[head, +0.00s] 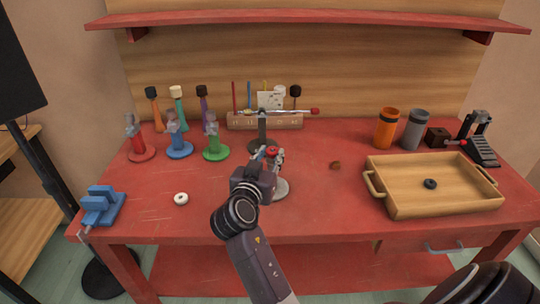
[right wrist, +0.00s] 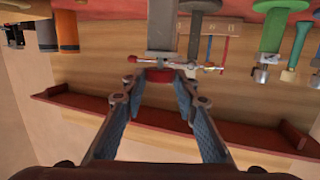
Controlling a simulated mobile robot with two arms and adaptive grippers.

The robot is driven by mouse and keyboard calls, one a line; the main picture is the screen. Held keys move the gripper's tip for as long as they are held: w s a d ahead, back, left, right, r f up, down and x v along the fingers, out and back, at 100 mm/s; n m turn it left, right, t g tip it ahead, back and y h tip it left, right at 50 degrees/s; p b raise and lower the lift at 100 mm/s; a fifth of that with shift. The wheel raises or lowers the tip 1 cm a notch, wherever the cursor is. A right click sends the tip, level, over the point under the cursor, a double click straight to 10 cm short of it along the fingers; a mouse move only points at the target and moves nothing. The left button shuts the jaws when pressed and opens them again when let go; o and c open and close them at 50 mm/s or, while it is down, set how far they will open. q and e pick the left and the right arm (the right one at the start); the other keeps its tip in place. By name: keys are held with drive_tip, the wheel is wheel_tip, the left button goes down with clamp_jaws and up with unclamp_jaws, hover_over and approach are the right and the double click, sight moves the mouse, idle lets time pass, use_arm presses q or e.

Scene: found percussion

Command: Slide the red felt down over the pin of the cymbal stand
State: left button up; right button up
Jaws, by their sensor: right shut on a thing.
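My right gripper (head: 271,154) is at the middle of the table, its arm coming in from the front edge. It is shut on the red felt (head: 272,151), which also shows between the fingertips in the right wrist view (right wrist: 160,75). A light grey round base (head: 281,189) shows beside and partly behind the gripper. The gripper hides much of what stands there, so I cannot make out the pin or whether the felt touches it. A dark post stand (head: 262,128) with a crosswise rod stands just behind. My left gripper is not in view.
A wooden tray (head: 383,207) with a dark ring (head: 430,184) stands at the right. Red, blue and green stands (head: 214,150) are at the left, with a white ring (head: 181,199) and a blue vise (head: 100,206). A small brown piece (head: 336,165) lies right of the gripper.

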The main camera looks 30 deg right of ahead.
drive_tip(key=shift+f+b, duration=0.7)
drive_tip(key=shift+f, duration=0.1)
drive_tip(key=o, duration=0.8)
drive_tip(key=shift+c, duration=0.2)
